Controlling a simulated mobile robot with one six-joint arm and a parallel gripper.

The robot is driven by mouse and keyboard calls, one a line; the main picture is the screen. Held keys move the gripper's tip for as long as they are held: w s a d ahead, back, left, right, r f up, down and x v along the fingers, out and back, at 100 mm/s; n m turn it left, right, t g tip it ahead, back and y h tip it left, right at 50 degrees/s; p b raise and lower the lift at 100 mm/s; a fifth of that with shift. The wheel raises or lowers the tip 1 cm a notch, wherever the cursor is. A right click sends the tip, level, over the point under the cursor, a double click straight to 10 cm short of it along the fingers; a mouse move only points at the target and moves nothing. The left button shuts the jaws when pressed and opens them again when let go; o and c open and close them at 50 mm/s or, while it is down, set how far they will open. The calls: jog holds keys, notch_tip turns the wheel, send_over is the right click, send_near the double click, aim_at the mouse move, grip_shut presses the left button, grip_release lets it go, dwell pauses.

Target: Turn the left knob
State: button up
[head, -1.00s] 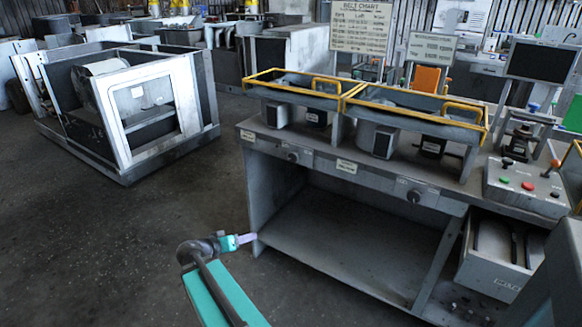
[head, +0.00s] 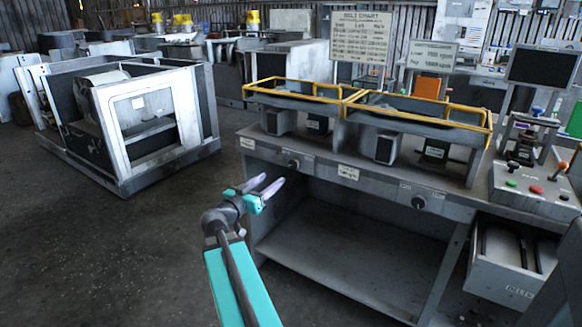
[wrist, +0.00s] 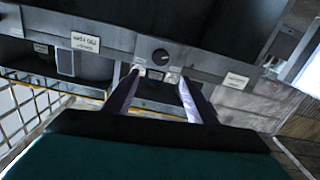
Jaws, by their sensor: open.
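The left knob (head: 293,164) is a dark round knob on the front panel of the grey bench in the head view. The right knob (head: 418,202) sits farther along the same panel. My gripper (head: 272,187) is open and empty, in front of the panel, a little below and left of the left knob in the picture. The wrist view is upside down; one dark knob (wrist: 160,56) with a pointer mark shows just beyond my gripper (wrist: 160,78), apart from both fingertips. It appears to be the left knob.
Yellow-railed trays (head: 292,88) stand on the bench (head: 270,152). A control box (head: 530,190) with coloured buttons is at the right, above an open drawer (head: 505,270). A metal housing frame (head: 130,120) stands at the left. The floor (head: 120,240) between is clear.

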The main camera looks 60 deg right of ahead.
aim_at(292, 164)
jog(key=shift+d+p, duration=0.65)
jog(key=shift+d, duration=6.3)
jog(key=c, duration=0.9)
jog(key=shift+d, duration=0.1)
jog(key=shift+c, duration=0.8)
